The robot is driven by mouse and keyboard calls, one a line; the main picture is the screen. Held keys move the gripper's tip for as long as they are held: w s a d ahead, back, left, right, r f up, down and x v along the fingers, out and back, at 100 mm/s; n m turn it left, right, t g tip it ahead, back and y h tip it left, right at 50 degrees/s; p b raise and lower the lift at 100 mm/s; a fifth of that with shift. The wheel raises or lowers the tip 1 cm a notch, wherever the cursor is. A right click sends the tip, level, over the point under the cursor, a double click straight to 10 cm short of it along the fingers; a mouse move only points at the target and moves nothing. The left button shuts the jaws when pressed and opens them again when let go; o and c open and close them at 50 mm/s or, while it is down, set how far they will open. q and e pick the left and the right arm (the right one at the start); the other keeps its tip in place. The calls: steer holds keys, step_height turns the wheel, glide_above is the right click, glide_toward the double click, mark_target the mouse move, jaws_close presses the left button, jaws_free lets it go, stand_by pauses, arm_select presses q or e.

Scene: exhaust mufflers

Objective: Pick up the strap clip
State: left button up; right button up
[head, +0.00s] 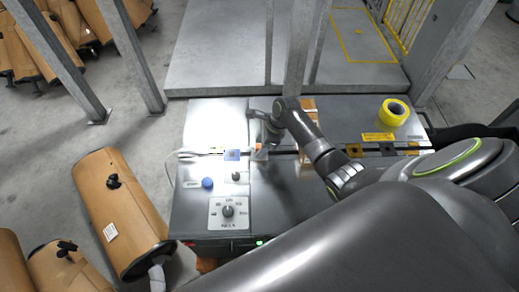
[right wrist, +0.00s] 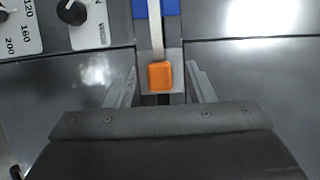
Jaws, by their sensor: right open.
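A small orange block (right wrist: 160,75), which looks like the strap clip, sits at the end of a pale strap (right wrist: 157,38) in the right wrist view. It lies over a dark slot in the grey machine top. My right gripper (right wrist: 161,70) is open, with one finger on each side of the orange block and visible gaps between. In the head view the right gripper (head: 262,137) is low over the machine top, and its wrist partly hides the clip area. My left gripper is not in view.
A blue part (head: 232,155) lies along the strap. The front middle of the top is clear.

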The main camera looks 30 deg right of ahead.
steer(key=shift+a+f, duration=0.2)
steer(key=shift+f, duration=0.3)
steer(key=c, duration=1)
